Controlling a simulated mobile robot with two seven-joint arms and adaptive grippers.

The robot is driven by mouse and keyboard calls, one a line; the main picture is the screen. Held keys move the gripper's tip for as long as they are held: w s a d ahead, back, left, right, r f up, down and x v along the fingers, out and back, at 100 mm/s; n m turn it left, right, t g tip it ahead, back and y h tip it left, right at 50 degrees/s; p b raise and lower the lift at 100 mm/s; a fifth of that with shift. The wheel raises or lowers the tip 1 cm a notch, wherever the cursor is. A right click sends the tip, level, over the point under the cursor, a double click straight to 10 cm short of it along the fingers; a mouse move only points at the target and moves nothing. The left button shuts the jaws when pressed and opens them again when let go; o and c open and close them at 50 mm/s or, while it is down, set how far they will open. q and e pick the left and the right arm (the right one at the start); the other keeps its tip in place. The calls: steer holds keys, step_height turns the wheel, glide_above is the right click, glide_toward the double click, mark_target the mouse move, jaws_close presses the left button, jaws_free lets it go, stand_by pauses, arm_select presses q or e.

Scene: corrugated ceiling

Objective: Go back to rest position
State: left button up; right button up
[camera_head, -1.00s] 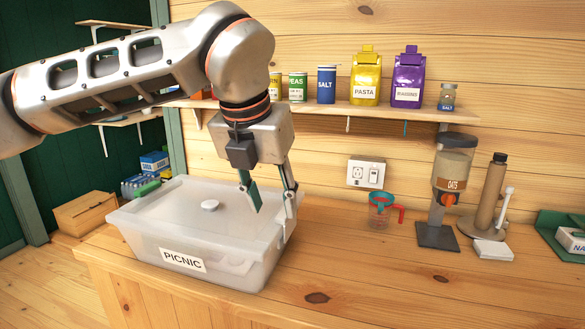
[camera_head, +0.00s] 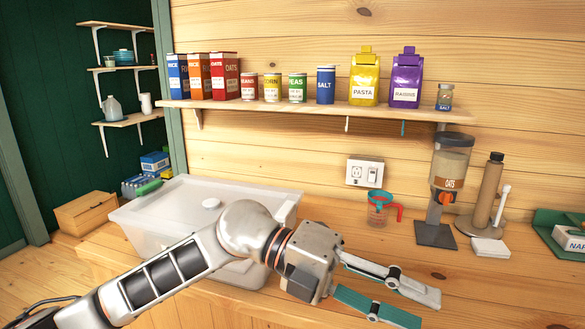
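My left arm comes in from the lower left and crosses in front of the picnic box. My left gripper (camera_head: 405,301) is over the front of the counter, pointing right. Its two fingers are spread apart with nothing between them. My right gripper is not in view.
The wooden counter (camera_head: 340,240) has free room right of the box. Above, a wall shelf (camera_head: 300,107) holds boxes, cans and bags.

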arm_select(q)
steer(key=w+a+f+n+t+h, duration=0.1)
steer(key=w+a+n+t+h, duration=0.5)
steer(key=w+n+t+h, duration=0.5)
steer(key=w+a+f+n+t+y, duration=0.2)
steer(key=a+f+n+t+y, duration=0.4)
steer(key=n, duration=0.3)
steer(key=w+a+f+n+t+y, duration=0.2)
steer(key=a+f+n+t+y, duration=0.25)
steer(key=f+n+t, duration=0.35)
steer(key=s+a+f+n+g+y, duration=0.2)
steer(key=s+a+f, duration=0.4)
steer(key=f, duration=0.5)
steer(key=s+a+f+n+g+y, duration=0.3)
steer(key=s+a+f+y, duration=0.3)
steer(key=f, duration=0.6)
steer(key=s+a+f+n+g+y, duration=0.2)
steer(key=s+a+f+n+y, duration=0.2)
steer(key=f, duration=0.7)
steer(key=s+a+n, duration=0.1)
steer(key=s+a, duration=0.1)
steer(key=s, duration=0.1)
steer(key=shift+s+a+f+g, duration=0.25)
steer(key=shift+s+f+g, duration=0.05)
steer(key=shift+f+g, duration=0.1)
